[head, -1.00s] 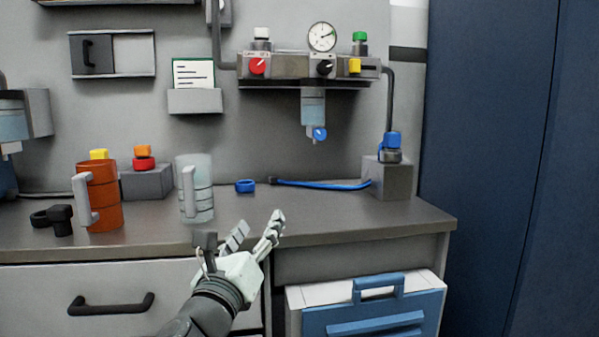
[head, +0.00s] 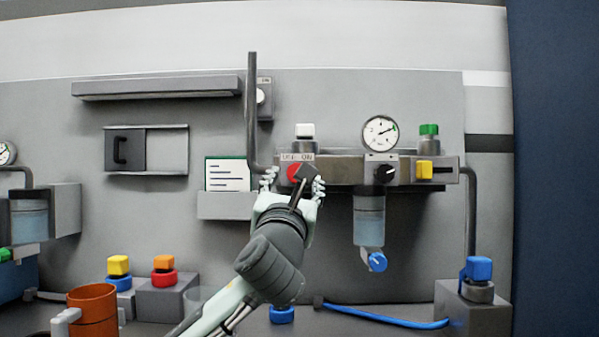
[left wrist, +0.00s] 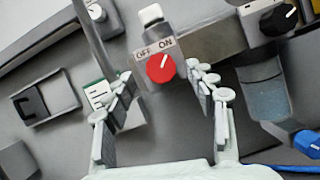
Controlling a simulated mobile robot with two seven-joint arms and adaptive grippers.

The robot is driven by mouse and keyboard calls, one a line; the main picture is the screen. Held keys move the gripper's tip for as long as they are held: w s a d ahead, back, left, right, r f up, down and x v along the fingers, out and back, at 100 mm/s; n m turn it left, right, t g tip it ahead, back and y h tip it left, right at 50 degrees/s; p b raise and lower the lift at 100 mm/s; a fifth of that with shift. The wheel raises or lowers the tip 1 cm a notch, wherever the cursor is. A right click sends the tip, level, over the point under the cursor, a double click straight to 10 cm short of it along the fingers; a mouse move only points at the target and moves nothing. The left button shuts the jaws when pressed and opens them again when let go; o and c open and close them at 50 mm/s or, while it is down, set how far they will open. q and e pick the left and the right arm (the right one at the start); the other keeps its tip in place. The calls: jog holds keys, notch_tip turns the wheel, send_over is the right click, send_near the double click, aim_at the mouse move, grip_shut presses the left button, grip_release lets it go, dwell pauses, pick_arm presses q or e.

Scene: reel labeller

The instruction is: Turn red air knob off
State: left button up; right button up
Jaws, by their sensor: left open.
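The red air knob (head: 294,173) is on the left end of the grey air unit, under an OFF/ON label. In the left wrist view the red knob (left wrist: 160,68) shows whole, with its white pointer line tilted up and right towards ON. My left gripper (head: 293,184) is in front of the knob, with its fingers open on either side. In the left wrist view the left gripper (left wrist: 160,95) is open and empty, its fingertips apart and the knob between and just beyond them. In the head view part of the knob is hidden by the gripper. My right gripper is not in view.
A vertical grey pipe (head: 252,110) and a card holder (head: 226,205) are left of the knob. A black knob (head: 385,173), a yellow block (head: 425,170) and a gauge (head: 380,132) are to the right. A filter bowl (head: 369,220) hangs below the unit.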

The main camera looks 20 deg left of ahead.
pick_arm(q)
jog(key=shift+x, duration=1.85)
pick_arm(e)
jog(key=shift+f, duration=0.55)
pick_arm(q)
jog(key=c, duration=1.2)
jog(key=shift+o, duration=0.2)
